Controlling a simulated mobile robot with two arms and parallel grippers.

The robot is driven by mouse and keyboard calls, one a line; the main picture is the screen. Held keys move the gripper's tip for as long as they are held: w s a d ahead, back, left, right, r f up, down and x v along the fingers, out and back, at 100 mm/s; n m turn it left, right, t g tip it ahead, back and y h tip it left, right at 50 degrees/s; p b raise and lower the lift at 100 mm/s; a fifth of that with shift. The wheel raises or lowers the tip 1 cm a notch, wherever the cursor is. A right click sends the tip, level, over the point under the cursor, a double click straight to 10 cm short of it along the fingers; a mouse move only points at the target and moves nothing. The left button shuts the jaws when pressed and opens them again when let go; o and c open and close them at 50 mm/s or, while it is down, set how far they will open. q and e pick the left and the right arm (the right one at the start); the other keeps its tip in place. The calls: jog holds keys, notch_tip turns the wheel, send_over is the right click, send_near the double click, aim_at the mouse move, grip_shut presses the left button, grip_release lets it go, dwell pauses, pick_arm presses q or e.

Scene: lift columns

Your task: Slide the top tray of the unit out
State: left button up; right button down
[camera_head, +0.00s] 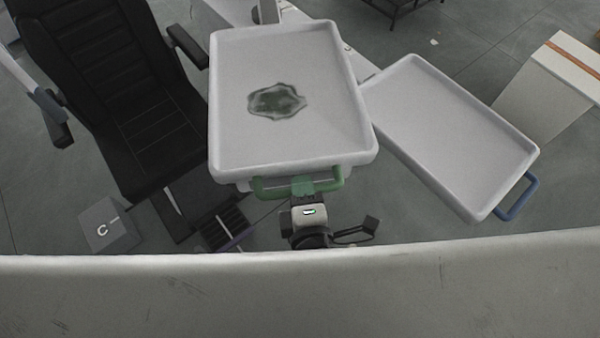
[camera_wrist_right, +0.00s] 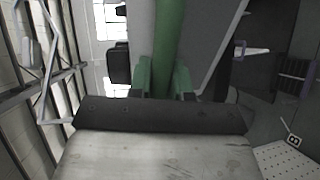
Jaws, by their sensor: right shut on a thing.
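The top tray (camera_head: 330,120) of the unit is a white, shallow tray with a raised rim and a dark grey-green stain (camera_head: 277,101) on its floor. A green handle (camera_head: 262,188) runs along its near edge. My right gripper (camera_head: 302,187) is shut on the green handle from the near side. In the right wrist view the green bar (camera_wrist_right: 168,45) passes between the two green fingers of the gripper (camera_wrist_right: 164,80). My left gripper is not in view.
A second white tray (camera_head: 450,135) with a blue handle (camera_head: 517,196) sticks out at an angle to the right. A black reclining chair (camera_head: 110,90) stands close on the left. A grey box marked C (camera_head: 108,226) lies on the floor. A pale cabinet (camera_head: 550,90) stands at the right.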

jog(key=shift+w, duration=0.1)
jog(key=c, duration=1.1)
grip_release()
jog(key=shift+w, duration=0.1)
jog(key=b+v, duration=0.2)
jog(key=v, duration=0.8)
jog(key=shift+s+r, duration=0.1)
jog(key=shift+s, duration=0.3)
